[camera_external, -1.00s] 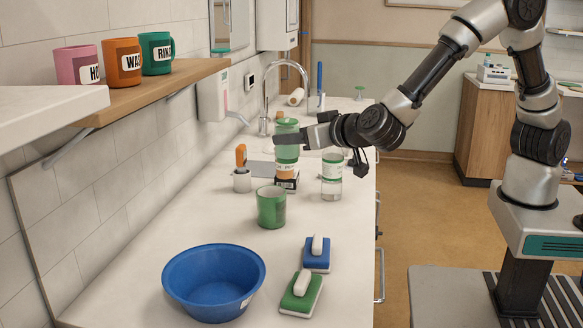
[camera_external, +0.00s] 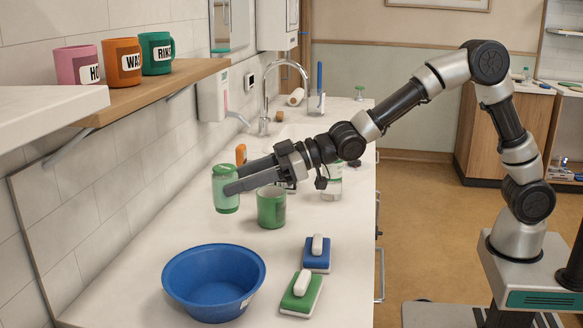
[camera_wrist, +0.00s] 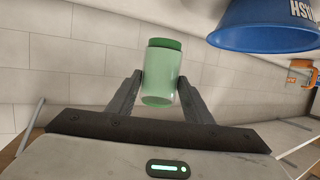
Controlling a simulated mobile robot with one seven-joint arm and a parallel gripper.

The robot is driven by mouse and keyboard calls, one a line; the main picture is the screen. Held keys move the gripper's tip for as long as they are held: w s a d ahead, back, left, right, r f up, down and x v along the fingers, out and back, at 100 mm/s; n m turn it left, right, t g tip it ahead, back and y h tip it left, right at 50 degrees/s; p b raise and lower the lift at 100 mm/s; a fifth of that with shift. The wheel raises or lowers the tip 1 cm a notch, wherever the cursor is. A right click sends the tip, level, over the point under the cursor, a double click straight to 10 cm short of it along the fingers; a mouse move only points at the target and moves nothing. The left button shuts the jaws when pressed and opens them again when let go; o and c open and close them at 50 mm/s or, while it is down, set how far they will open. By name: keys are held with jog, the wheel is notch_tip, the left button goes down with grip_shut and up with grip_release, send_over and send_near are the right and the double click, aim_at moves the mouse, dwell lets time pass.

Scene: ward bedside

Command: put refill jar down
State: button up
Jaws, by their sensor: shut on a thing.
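The refill jar (camera_external: 226,203) is a translucent green jar with a green lid. My gripper (camera_external: 230,180) is shut on it, with one finger on each side. The jar looks nearly upright, behind and left of the green mug (camera_external: 271,209); I cannot tell for sure how far its base is above the counter. In the wrist view the jar (camera_wrist: 159,88) sits between both fingertips of my gripper (camera_wrist: 160,92).
The white counter (camera_external: 130,240) has free room left of the mug. A blue bowl (camera_external: 213,284) stands nearer the camera, with blue (camera_external: 317,256) and green (camera_external: 300,296) scrub pads to its right. A clear bottle (camera_external: 331,186) stands partly behind my arm. A shelf (camera_external: 170,85) with mugs juts from the wall.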

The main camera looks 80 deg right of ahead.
jog(key=shift+d+f, duration=0.2)
jog(key=shift+f, duration=0.45)
jog(key=shift+y, duration=0.3)
notch_tip(320, 180, down, 9)
jog(key=b, duration=0.3)
jog(key=shift+f, duration=0.15)
jog(key=shift+f, duration=0.1)
jog(key=shift+f+b, duration=0.2)
jog(key=shift+b, duration=0.2)
jog(key=o, duration=1.4)
jog(key=shift+r, duration=0.1)
jog(key=shift+c, duration=0.2)
